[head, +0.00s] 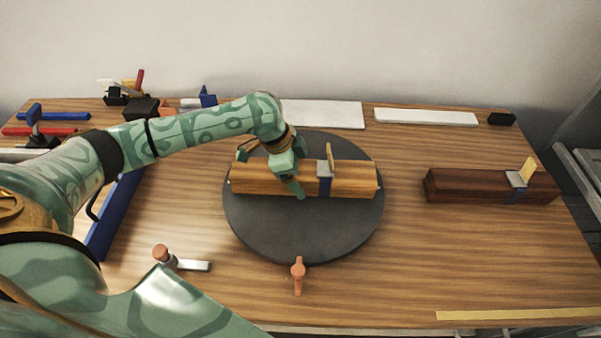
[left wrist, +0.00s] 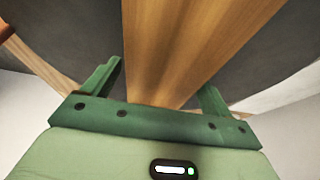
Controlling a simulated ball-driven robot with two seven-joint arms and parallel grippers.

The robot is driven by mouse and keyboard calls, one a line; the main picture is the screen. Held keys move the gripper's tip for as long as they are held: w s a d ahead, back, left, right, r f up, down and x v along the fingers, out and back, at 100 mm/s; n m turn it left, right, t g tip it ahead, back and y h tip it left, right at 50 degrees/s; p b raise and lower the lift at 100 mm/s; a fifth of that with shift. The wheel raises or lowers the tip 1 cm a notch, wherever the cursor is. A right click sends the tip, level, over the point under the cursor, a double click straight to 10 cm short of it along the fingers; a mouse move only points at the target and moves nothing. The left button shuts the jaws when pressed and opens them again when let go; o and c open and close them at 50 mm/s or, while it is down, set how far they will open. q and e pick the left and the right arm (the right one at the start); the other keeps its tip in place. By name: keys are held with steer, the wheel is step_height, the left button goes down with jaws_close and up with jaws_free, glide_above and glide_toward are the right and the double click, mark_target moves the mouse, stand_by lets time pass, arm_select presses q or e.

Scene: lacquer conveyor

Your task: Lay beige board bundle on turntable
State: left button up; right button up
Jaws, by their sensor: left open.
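The beige board bundle (head: 345,180) lies across the round dark turntable (head: 300,235) on the wooden table. A grey-blue strap with a yellow tag (head: 329,158) goes around its middle. My left gripper (head: 287,180) is over the left half of the bundle. In the left wrist view its two green fingers (left wrist: 160,80) are apart, one on each side of the bundle (left wrist: 185,45), and open. I cannot tell whether the fingers touch the wood. My right gripper is not in view.
A dark brown bundle (head: 450,187) with a similar tag lies to the right. A small orange-handled peg (head: 298,272) is at the turntable's front edge, and a clamp-like tool (head: 180,262) lies front left. White boards (head: 425,117) lie at the back. The table's front right is mostly clear.

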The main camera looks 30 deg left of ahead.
arm_select(q)
steer(key=p+v, duration=0.3)
steer(key=v, duration=0.7)
steer(key=shift+s+a+r+p, duration=0.1)
steer(key=shift+s+r+p, duration=0.05)
steer(key=shift+r+p, duration=0.2)
steer(key=shift+a+r, duration=0.1)
steer(key=shift+r, duration=0.1)
